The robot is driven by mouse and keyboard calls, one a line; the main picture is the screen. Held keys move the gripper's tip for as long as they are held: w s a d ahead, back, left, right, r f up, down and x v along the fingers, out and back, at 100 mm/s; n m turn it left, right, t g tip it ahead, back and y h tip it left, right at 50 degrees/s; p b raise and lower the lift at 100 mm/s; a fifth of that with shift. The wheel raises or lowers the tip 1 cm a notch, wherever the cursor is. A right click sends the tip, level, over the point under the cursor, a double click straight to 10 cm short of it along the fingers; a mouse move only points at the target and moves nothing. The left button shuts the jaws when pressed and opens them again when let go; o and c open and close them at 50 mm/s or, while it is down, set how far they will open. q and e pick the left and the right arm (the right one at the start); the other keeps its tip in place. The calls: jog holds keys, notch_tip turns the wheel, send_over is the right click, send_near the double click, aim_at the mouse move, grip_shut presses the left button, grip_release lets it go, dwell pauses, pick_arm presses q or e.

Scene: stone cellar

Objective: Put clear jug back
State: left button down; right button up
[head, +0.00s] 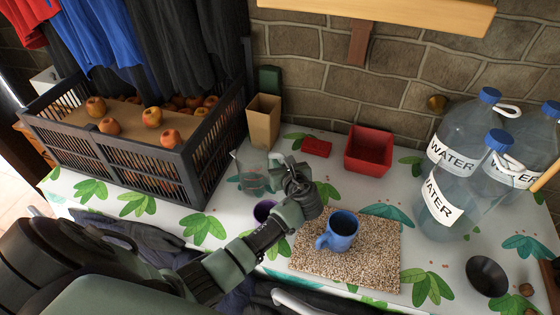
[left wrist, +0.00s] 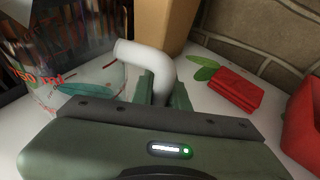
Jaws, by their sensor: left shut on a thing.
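The clear jug (head: 251,178) is see-through with red markings, and stands upright at the back of the table, right of the black crate. It also shows at the left in the left wrist view (left wrist: 88,100). My left gripper (head: 281,166) is at the jug's right side. In the left wrist view its fingers (left wrist: 163,92) are shut on the jug's pale curved handle (left wrist: 150,57). Part of the handle is hidden between the fingers. I cannot tell whether the jug's base touches the table. My right gripper is not in view.
A black crate (head: 195,170) with apples stands left. A blue mug (head: 338,231) sits on a speckled board (head: 365,262). A purple cup (head: 264,210) is near my arm. Water bottles (head: 455,165) stand right.

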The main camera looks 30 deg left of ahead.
pick_arm(q)
jog(key=c, duration=1.4)
grip_release()
jog(key=shift+f, duration=0.1)
jog(key=shift+r, duration=0.2)
jog(key=v, duration=1.2)
